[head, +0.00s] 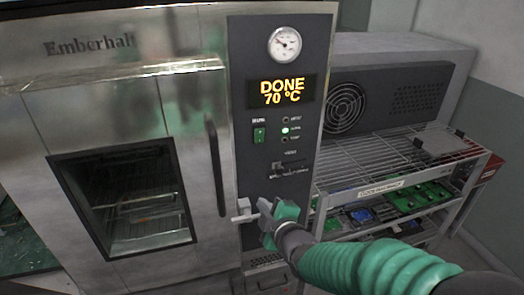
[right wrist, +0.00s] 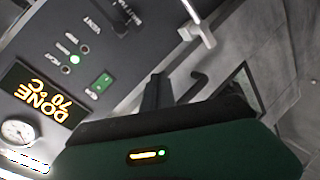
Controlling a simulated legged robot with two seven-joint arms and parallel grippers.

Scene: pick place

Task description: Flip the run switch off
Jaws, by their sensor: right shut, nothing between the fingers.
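A green rocker switch (head: 259,134) sits on the dark control panel of the oven, below the display and left of the indicator lights. It also shows in the right wrist view (right wrist: 103,82). Its label is too small to read surely. My right gripper (head: 264,207) is low in front of the panel, below the switch and apart from it. Its dark fingers (right wrist: 157,92) are shut and empty. The display (head: 282,92) reads DONE 70 °C, and the middle indicator light is lit green. My left gripper is not in view.
A pale lever (head: 243,210) sticks out of the lower panel beside my right gripper. A slider (head: 290,167) is above it. The oven's vertical door handle (head: 215,165) is left of the panel. A wire rack (head: 385,165) with circuit boards stands at right.

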